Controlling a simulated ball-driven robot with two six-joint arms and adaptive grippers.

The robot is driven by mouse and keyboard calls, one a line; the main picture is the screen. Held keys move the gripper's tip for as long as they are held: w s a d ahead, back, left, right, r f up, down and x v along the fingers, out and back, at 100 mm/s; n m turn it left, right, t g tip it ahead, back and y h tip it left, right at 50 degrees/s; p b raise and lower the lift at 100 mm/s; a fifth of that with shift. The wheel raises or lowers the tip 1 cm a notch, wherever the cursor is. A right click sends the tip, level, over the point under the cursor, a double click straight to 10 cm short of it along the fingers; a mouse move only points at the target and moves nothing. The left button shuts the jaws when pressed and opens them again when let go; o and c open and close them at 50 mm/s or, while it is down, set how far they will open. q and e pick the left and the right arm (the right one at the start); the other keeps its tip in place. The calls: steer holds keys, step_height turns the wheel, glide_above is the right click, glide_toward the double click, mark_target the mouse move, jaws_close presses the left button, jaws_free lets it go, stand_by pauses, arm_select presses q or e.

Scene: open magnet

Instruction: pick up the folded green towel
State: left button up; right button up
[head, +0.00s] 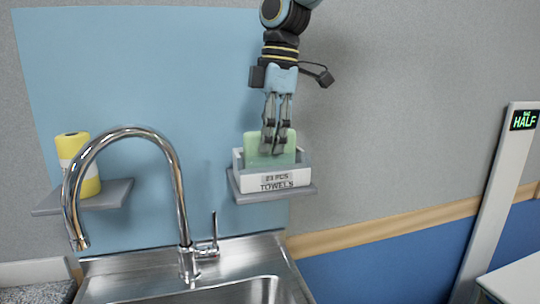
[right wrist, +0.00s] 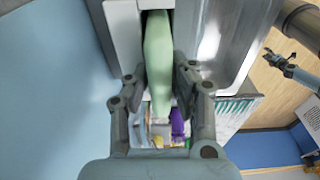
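The folded green towel (head: 254,145) stands upright in a white open box labelled TOWELS (head: 272,181). The box sits on a small grey wall shelf (head: 312,192). My right gripper (head: 273,145) points down from above, with its fingertips at the towel's upper part. In the right wrist view the towel (right wrist: 158,60) runs between the two fingers, one on each side and very near its faces. Whether they press on it I cannot tell. What seems to be my left gripper (right wrist: 278,60) shows small at the right edge of that view, away from the towel.
A steel faucet (head: 178,195) arches over the sink (head: 225,295) below the shelf. A yellow roll (head: 78,165) stands on another shelf at the left. A white post with a HALF display (head: 524,120) stands at the right. Wall space right of the box is clear.

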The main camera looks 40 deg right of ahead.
stand_by(0.3)
steer(key=shift+r+p, duration=0.2)
steer(key=shift+p, duration=0.2)
step_height(320, 180, up, 5)
steer(key=shift+w+d+r+b, duration=0.1)
steer(key=shift+b, duration=0.8)
step_height(320, 180, up, 4)
steer(key=p, duration=0.5)
step_height(320, 180, up, 8)
steer(key=p, duration=0.8)
steer(key=shift+s, duration=0.25)
